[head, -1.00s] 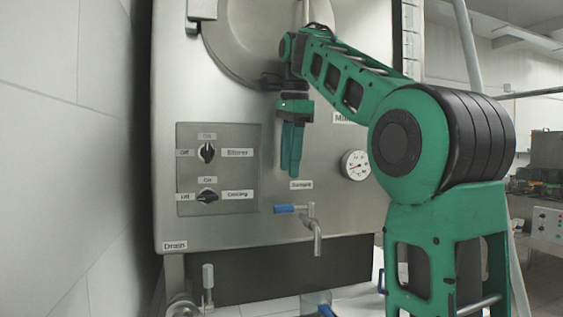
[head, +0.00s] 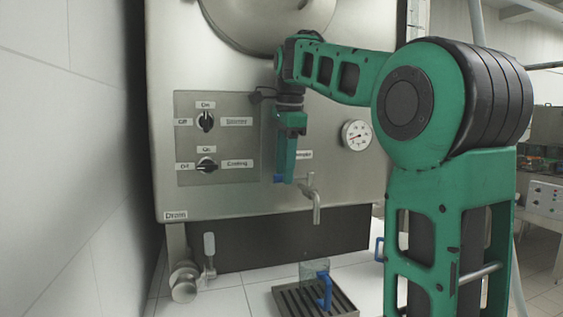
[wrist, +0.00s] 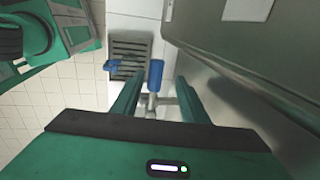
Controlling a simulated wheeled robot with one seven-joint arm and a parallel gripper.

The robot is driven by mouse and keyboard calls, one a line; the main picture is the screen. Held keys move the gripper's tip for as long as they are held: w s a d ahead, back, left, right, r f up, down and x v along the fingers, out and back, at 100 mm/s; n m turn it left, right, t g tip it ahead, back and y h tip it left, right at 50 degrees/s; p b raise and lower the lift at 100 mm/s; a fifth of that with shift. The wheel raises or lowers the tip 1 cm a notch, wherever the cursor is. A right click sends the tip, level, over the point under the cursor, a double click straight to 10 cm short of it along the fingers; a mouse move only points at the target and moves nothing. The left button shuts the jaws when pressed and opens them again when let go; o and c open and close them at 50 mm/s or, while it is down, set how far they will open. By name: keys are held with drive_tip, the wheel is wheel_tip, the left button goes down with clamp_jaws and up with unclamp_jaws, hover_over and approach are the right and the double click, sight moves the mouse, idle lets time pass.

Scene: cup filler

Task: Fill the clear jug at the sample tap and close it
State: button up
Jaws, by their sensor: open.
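The clear jug (head: 313,271) with a blue handle (head: 326,290) stands upright on a dark slatted drain grate (head: 287,300) below the sample tap. The sample tap (head: 316,207) sticks out of the tank front.
The steel tank (head: 240,205) carries a switch panel (head: 216,140) on the left and a round gauge (head: 356,134) on the right. A drain valve (head: 184,281) stands low at the left. Another blue handle (head: 379,249) shows near my arm.

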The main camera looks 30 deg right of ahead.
drive_tip(key=shift+f, duration=0.1)
drive_tip(key=shift+c, duration=0.2)
drive_tip(key=shift+s, duration=0.1)
clamp_jaws()
drive_tip(key=shift+r, duration=0.2)
drive_tip(key=shift+o, duration=0.2)
unclamp_jaws()
drive_tip(key=shift+f, duration=0.1)
drive_tip(key=shift+s+a+r, duration=0.1)
drive_tip(key=shift+s+r, duration=0.3)
drive_tip(key=shift+r, duration=1.3)
drive_tip(key=shift+s+a+r, duration=0.1)
drive_tip(key=shift+s+r, duration=0.35)
drive_tip(key=shift+r, duration=1.2)
drive_tip(key=shift+s+r, duration=0.4)
drive_tip(key=shift+r, duration=1.3)
drive_tip(key=shift+c, duration=0.4)
